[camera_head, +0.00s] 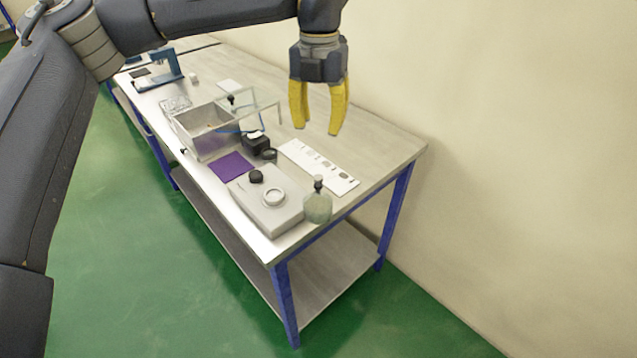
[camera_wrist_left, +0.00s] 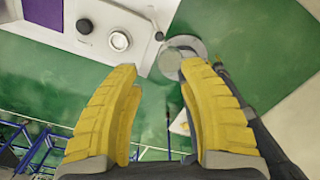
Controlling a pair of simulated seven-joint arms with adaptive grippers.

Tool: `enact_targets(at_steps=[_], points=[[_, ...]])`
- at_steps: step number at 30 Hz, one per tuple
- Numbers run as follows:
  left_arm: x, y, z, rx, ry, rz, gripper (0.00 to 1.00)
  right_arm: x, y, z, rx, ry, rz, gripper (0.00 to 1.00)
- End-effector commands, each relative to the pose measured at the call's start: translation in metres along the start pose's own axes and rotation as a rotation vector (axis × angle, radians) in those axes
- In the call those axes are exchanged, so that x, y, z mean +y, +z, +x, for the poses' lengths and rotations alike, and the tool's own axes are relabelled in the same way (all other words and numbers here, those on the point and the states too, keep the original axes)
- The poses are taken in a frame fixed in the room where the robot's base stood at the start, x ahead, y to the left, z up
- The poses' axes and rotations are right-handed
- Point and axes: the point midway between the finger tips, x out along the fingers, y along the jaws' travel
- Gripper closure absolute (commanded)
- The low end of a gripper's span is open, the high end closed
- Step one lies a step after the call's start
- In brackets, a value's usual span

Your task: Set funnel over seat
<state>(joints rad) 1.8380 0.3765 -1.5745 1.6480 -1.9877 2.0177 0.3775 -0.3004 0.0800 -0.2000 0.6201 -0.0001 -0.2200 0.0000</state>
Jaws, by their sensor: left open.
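I cannot clearly pick out a funnel. A pale grey box unit (camera_head: 262,207) at the table's near end carries a raised white ring (camera_head: 274,197), which may be the seat, and a black knob (camera_head: 256,176). The ring also shows in the wrist view (camera_wrist_left: 119,41). A translucent greenish flask (camera_head: 318,207) with a dark top stands beside the unit, and it shows in the wrist view (camera_wrist_left: 178,60) too. My left gripper (camera_head: 318,126) has its yellow fingers apart, empty, raised above the table. My right gripper is not in view.
A purple mat (camera_head: 232,166), a black block (camera_head: 254,143) and a white strip with several small dark pieces (camera_head: 318,167) lie near the unit. Further back are a box with a raised clear lid (camera_head: 205,125) and a blue stand (camera_head: 165,68). The table's wall side (camera_head: 383,142) is clear.

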Motion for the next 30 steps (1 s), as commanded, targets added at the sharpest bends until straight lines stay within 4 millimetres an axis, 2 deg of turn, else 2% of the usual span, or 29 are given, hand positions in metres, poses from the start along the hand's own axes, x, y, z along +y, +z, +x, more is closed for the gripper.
enact_targets(at_steps=[8,21,30], points=[[0.001,-0.002,0.031,0.006,-0.001,-0.018,0.59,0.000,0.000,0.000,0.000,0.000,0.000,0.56],[0.001,-0.002,0.111,0.005,-0.001,-0.017,0.59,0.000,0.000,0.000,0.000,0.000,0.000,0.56],[0.001,-0.001,0.153,0.004,-0.001,-0.017,0.59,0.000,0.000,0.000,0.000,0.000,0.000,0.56]])
